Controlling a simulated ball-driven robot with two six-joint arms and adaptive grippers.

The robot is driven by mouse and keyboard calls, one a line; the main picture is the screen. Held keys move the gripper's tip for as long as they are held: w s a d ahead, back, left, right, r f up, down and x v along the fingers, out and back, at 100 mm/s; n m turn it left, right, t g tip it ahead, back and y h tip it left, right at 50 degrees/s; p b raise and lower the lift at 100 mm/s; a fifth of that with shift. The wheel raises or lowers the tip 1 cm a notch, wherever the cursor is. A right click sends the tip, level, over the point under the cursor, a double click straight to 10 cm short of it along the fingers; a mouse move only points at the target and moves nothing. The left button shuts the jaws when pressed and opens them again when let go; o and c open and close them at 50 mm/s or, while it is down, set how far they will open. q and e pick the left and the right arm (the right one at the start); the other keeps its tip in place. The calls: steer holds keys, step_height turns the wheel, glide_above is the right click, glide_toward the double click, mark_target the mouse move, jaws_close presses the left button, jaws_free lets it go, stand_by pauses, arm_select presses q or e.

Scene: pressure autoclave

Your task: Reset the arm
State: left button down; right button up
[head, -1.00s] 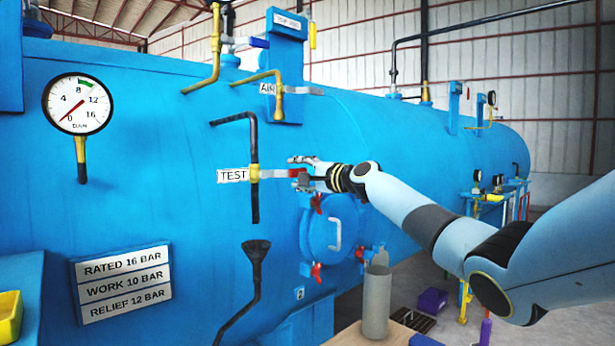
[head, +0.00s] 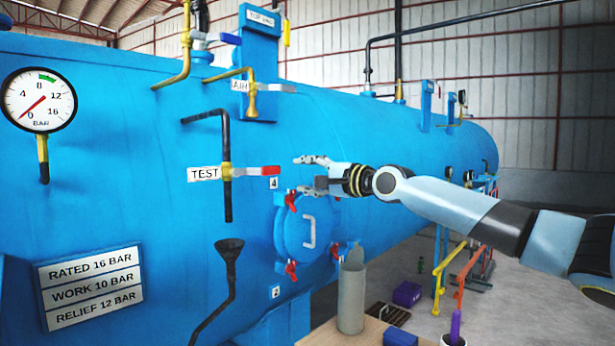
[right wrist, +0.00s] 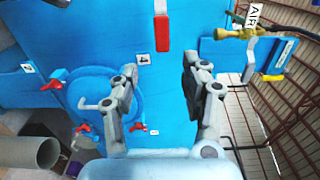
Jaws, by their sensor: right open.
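My right gripper (head: 314,172) is open and empty in the head view. It is right of the red-handled TEST valve (head: 258,171) and above the round hatch (head: 303,232), apart from the red handle. In the right wrist view its two fingers (right wrist: 155,95) stand wide apart with blue tank wall between them. The red handle (right wrist: 162,33) shows beyond the fingertips. My right arm reaches in from the right edge. My left gripper does not show in either view.
The blue autoclave (head: 130,130) fills the left and middle. A gauge (head: 39,100) and a rating plate (head: 90,287) are on it. A grey cylinder (head: 351,300) stands on a table below the hatch. A purple box (head: 407,294) is on the floor.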

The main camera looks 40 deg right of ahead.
stand_by(0.3)
steer(key=s+a+f+m+g+h+b, duration=0.1)
steer(key=s+f+g+b, duration=0.15)
steer(key=f, duration=1.15)
steer(key=s+a+f+g+b, duration=0.1)
steer(key=s+f, duration=0.3)
steer(key=f, duration=1)
steer(key=s+f+m+g+h+b, duration=0.15)
steer(key=s+f, duration=0.25)
steer(key=f, duration=1)
steer(key=s+a+f+n+g+b, duration=0.1)
steer(key=s+a+f+n+g, duration=0.15)
steer(key=s+f, duration=0.7)
steer(key=s+a+f+n+g+b, duration=0.25)
steer(key=s+f, duration=0.35)
steer(key=f, duration=0.6)
steer(key=s+a+f+n+g, duration=0.2)
steer(key=s+a+f+n, duration=0.2)
steer(key=s, duration=0.7)
steer(key=s+a+f+n+g+b, duration=0.1)
steer(key=s+a+f+n+g, duration=0.1)
steer(key=s+a+f+n, duration=0.3)
steer(key=s+a+f+n+g, duration=0.3)
steer(key=s+f+n, duration=0.3)
steer(key=s, duration=1.1)
step_height(320, 180, down, 3)
steer(key=shift+a+f, duration=0.15)
steer(key=shift+a, duration=0.65)
steer(key=shift+s, duration=0.1)
